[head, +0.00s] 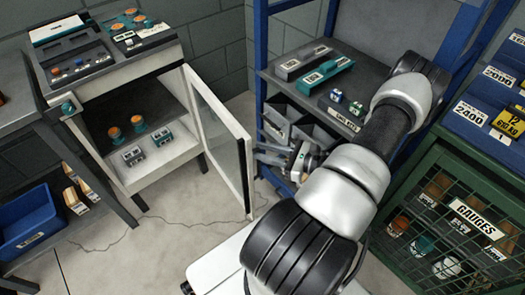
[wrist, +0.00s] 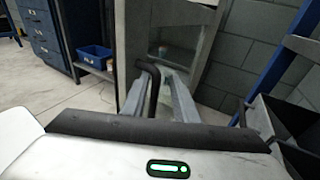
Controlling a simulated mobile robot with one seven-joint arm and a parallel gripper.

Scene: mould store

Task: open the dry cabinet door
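The dry cabinet (head: 165,170) stands at the left with a pale body and a dark-framed opening. Its glass door (head: 222,140) is hinged at the right and stands wide open, swung out towards me. My gripper (head: 266,152) is at the outer face of the door, near its free edge. In the wrist view the grey door frame (wrist: 198,75) and its glass are ahead. A dark bar handle (wrist: 152,78) lies between my two grey fingers, which appear closed around it. The handle is not clear in the head view.
Inside the cabinet are orange-topped and grey items (head: 133,155). A blue-framed rack (head: 262,40) with grey bins stands behind my arm. A green mesh gauge cage (head: 435,160) is at the right. A blue bin (head: 28,220) is at the left. The floor before the cabinet is clear.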

